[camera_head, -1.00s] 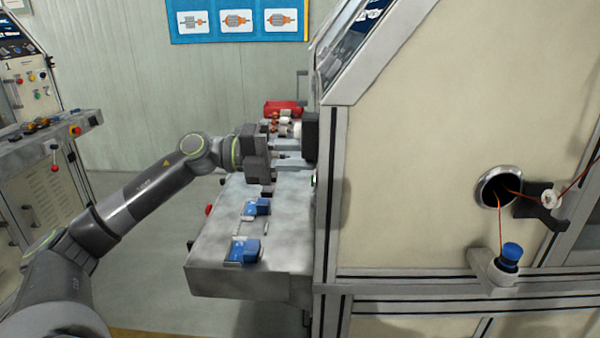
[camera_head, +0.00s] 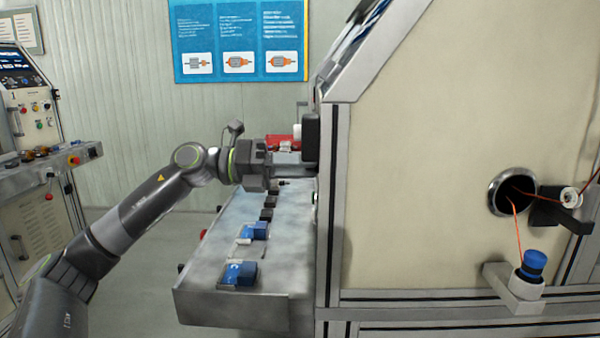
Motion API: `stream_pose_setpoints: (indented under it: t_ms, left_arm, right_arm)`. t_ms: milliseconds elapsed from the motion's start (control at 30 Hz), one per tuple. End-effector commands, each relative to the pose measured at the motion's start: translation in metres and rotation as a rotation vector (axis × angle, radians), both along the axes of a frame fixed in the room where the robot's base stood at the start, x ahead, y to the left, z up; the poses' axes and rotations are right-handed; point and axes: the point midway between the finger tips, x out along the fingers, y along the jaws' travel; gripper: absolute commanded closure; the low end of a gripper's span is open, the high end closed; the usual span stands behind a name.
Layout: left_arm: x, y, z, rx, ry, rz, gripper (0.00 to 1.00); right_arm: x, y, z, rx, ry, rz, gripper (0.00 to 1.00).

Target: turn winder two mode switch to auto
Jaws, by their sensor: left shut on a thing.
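Winder two is the large cream machine (camera_head: 430,170) on the right, seen from its side. My left gripper (camera_head: 292,163) reaches right, above the work shelf, to the machine's front face. It is shut, with its fingertips at the front edge next to a black box (camera_head: 311,138). The mode switch itself is hidden, as the front panel faces away and the gripper covers that spot. The switch's position cannot be seen. My right gripper is not in view.
The grey shelf (camera_head: 220,290) below my left arm carries blue-and-white fixtures (camera_head: 240,273) and small black parts. A red object (camera_head: 283,142) lies behind the gripper. Another winder (camera_head: 40,130), marked 1, stands at the left. Open floor lies between.

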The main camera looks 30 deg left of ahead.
Motion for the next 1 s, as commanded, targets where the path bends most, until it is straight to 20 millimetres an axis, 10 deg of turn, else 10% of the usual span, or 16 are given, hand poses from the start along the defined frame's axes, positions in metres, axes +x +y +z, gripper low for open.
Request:
stream_pose_setpoints:
  t_ms: [367, 400, 567, 1000]
  left_arm:
    - [-0.0005, -0.0004, -0.0015, 0.008, -0.004, -0.002, 0.94]
    - [-0.0005, -0.0004, -0.0015, 0.008, -0.004, -0.002, 0.7]
    - [-0.0004, -0.0003, -0.0011, 0.007, -0.004, -0.002, 0.5]
    - [-0.0032, 0.006, -0.003, 0.007, -0.002, 0.001, 0.5]
  right_arm:
    - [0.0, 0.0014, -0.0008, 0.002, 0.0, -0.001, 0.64]
    - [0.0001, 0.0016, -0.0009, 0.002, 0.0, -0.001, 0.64]
    - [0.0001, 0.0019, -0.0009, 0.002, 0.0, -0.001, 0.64]
    - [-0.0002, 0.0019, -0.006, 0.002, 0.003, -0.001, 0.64]
